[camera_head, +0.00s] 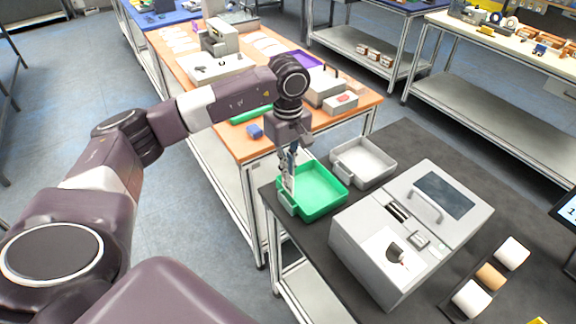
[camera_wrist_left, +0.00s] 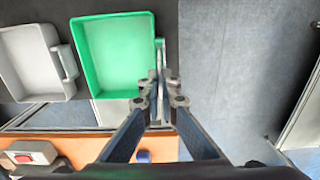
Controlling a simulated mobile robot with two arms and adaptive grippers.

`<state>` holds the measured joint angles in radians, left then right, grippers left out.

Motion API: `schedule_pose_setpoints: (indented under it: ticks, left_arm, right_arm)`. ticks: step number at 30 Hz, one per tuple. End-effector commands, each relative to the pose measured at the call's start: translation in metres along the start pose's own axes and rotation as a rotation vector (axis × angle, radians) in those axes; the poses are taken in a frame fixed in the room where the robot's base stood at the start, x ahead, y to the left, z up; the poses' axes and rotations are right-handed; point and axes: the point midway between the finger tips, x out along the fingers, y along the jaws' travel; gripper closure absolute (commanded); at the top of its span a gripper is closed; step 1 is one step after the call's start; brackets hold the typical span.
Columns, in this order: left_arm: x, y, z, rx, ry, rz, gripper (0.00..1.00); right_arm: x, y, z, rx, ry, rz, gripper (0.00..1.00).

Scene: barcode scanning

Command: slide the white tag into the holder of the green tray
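The green tray (camera_head: 322,197) sits at the near left corner of the dark-topped table; it also shows in the left wrist view (camera_wrist_left: 115,55). Its holder (camera_head: 287,203) is a pale piece on the tray's left outer wall. My left gripper (camera_head: 288,160) points down just above that wall, its fingers close together on the white tag (camera_head: 290,184). The tag hangs upright, its lower end at or just above the holder; I cannot tell whether it is inside. In the left wrist view, the fingertips (camera_wrist_left: 160,84) are beside the tray's edge, with the tag nearly edge-on. My right gripper is out of view.
A grey tray (camera_head: 366,162) stands right behind the green one. A grey label machine (camera_head: 412,232) stands to the right, with several rolls beside it. Behind is an orange-topped table (camera_head: 262,150) with boxes. Floor lies open to the left.

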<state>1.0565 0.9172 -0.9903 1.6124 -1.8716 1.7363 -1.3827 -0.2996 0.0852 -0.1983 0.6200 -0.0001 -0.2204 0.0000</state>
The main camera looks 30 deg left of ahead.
Motion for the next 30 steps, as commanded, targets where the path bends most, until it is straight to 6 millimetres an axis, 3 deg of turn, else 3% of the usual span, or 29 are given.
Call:
schedule_pose_setpoints:
  ticks: [15,28,30]
  left_arm:
    - [0.038,0.001,0.0,0.0,0.0,0.001,1.0]
    - [0.042,0.001,0.0,0.0,0.0,0.001,1.0]
    - [0.042,0.001,0.0,0.0,0.0,0.001,0.93]
  right_arm:
    - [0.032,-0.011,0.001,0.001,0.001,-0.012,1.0]
    - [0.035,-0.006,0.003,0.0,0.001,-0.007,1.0]
    - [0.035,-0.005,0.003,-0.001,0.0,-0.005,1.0]
